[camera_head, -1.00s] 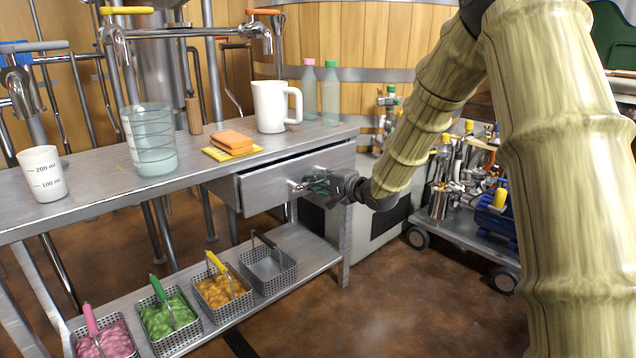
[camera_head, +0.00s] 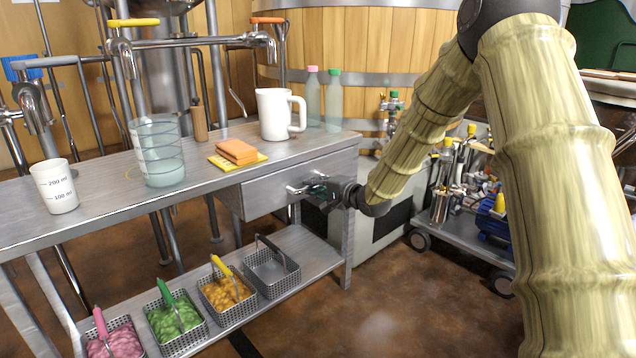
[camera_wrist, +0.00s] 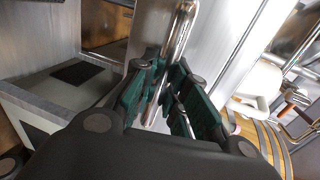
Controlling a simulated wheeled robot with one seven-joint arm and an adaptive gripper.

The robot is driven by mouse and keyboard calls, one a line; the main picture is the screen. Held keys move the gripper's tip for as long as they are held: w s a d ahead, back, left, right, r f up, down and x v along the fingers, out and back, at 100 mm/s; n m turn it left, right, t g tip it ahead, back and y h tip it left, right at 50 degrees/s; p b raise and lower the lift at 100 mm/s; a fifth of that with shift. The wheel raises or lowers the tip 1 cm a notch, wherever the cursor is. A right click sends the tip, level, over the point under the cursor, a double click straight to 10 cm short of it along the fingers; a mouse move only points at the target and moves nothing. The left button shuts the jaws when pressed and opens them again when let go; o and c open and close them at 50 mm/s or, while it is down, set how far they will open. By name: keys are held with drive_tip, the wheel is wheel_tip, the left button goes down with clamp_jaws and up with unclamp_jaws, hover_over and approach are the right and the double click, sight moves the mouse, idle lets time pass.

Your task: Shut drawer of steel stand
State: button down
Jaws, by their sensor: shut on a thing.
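The steel stand (camera_head: 100,213) fills the left and middle of the head view. Its drawer (camera_head: 268,195) sits under the right end of the top. The drawer front is close under the top's edge, with no clear gap above it; I cannot tell whether it is fully shut. My gripper (camera_head: 316,187) is at the drawer front, shut on the drawer's bar handle (camera_head: 297,189). In the wrist view the shiny handle bar (camera_wrist: 179,38) runs between the green-padded fingers of my gripper (camera_wrist: 166,92). The fingers hide part of the handle.
Wire baskets (camera_head: 228,294) line the lower shelf. A wheeled cart (camera_head: 465,238) stands at the right. Brown floor in front is clear.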

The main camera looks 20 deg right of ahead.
drive_tip(key=shift+w+r, duration=0.15)
drive_tip(key=c, duration=1.4)
unclamp_jaws()
drive_tip(key=shift+w+a, duration=0.15)
drive_tip(key=v, duration=1.2)
